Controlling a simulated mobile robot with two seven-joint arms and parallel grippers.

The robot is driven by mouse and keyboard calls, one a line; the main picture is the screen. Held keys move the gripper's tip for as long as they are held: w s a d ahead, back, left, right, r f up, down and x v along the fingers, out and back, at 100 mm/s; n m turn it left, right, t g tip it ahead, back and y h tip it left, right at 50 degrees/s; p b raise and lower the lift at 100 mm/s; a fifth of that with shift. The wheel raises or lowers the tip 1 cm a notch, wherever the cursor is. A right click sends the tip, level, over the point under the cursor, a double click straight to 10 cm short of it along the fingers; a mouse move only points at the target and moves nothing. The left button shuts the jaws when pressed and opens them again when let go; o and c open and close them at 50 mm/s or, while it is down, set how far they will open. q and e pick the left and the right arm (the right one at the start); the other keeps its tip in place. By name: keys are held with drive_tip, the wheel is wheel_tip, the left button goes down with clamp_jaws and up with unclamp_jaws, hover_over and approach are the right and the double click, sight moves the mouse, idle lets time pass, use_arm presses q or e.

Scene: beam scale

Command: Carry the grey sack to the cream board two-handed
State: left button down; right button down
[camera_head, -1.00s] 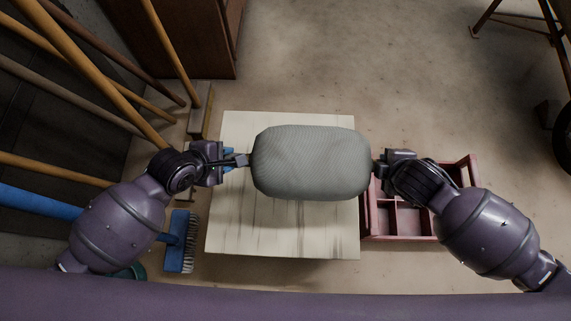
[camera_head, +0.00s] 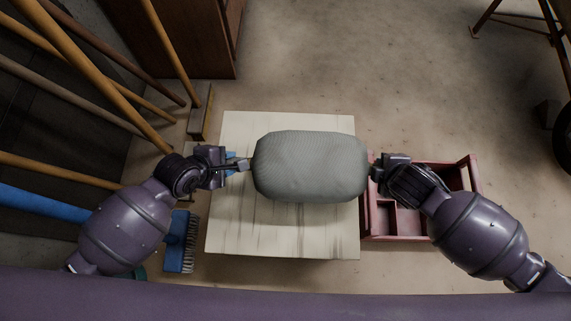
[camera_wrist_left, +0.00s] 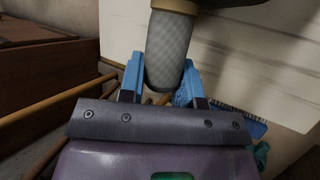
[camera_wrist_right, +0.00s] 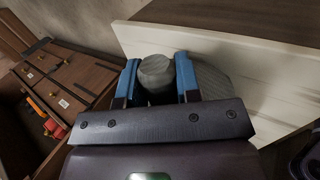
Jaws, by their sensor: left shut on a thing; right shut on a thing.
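The grey sack (camera_head: 310,166) is a plump, rounded bundle held level between my two grippers, over the cream board (camera_head: 285,235). The board shows around it on all sides except the right end, which reaches its right edge. My left gripper (camera_head: 243,164) is shut on the sack's left end; in the left wrist view its blue fingers flank a grey tab (camera_wrist_left: 168,50). My right gripper (camera_head: 373,172) is shut on the right end; in the right wrist view its blue fingers flank a grey knob (camera_wrist_right: 156,75). Whether the sack touches the board I cannot tell.
A red compartmented crate (camera_head: 400,238) stands right of the board, partly under my right arm. A blue brush (camera_head: 180,242) lies left of it. Several wooden poles (camera_head: 75,65) lean at the left. Open floor (camera_head: 360,60) lies beyond the board.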

use_arm(q)
drive_tip(key=c, duration=1.3)
unclamp_jaws()
use_arm(e)
drive_tip(key=c, duration=1.3)
unclamp_jaws()
drive_tip(key=shift+w+r, duration=0.1)
use_arm(q)
drive_tip(key=o, duration=0.5)
drive_tip(key=shift+r, duration=0.1)
use_arm(e)
drive_tip(key=o, duration=0.5)
use_arm(q)
drive_tip(key=shift+s, duration=0.1)
drive_tip(key=v, duration=0.8)
use_arm(e)
drive_tip(key=v, duration=1.2)
